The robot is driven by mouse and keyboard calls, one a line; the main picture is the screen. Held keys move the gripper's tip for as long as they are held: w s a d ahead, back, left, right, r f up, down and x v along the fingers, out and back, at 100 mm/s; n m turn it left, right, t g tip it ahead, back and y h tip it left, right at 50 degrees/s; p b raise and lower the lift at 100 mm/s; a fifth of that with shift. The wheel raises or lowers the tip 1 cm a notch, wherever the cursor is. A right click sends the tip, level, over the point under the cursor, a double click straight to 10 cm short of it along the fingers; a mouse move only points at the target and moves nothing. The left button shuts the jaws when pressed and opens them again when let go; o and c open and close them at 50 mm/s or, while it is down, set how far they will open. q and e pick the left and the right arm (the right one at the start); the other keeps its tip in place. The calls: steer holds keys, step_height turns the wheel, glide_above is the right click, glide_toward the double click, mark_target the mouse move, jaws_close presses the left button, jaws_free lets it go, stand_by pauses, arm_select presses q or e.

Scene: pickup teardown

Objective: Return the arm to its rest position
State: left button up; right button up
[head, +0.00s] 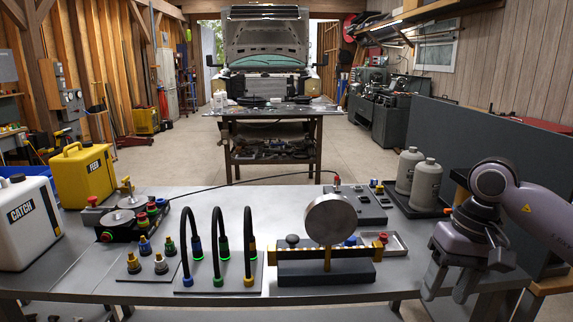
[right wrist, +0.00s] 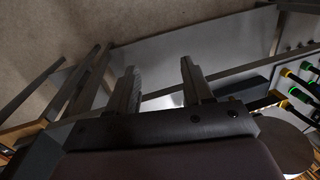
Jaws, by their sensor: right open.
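My right gripper (head: 450,278) is over the right front part of the grey table (head: 385,283) in the head view, pointing down with its fingers apart and nothing between them. Its arm comes in from the right edge. In the right wrist view the two fingers (right wrist: 160,88) are spread wide, with the table edge and floor behind them. My left gripper is not in the head view.
Left of the gripper stands a brass bar fixture with a round metal disc (head: 329,219). Two grey bottles (head: 425,184) stand on a black tray behind the gripper. Further left are a hose panel (head: 218,281), a yellow FEED can (head: 83,175) and a white CATCH can (head: 27,222).

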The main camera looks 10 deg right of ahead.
steer(key=s+a+f+m+y, duration=0.1)
steer(key=s+a+m+y, duration=0.1)
steer(key=a+m+y, duration=0.8)
steer(key=s+a+f+m+y, duration=0.15)
steer(key=a+m+y, duration=0.4)
steer(key=a, duration=0.85)
steer(key=w+d+f+n+t+h, duration=0.15)
steer(key=f+n+t+h, duration=0.35)
steer(key=n, duration=0.7)
steer(key=d+f+n+t+h, duration=0.1)
steer(key=d+f+n+t, duration=0.15)
steer(key=n+t, duration=0.7)
steer(key=w+d+f+n+t+h, duration=0.1)
steer(key=d+f+n+t+h, duration=0.25)
steer(key=n, duration=1.05)
steer(key=s+d+f+m+g+h, duration=0.2)
steer(key=s+f+m+g+h, duration=0.1)
steer(key=s+f+m, duration=0.3)
steer(key=s+d+f+m+g+h, duration=0.2)
steer(key=s+f+m+g, duration=0.2)
steer(key=f+m, duration=0.5)
step_height(320, 180, down, 2)
steer(key=s, duration=0.2)
steer(key=shift+s+d+f+m+h, duration=0.2)
steer(key=shift+s+m+h, duration=0.1)
steer(key=shift+m+h, duration=0.1)
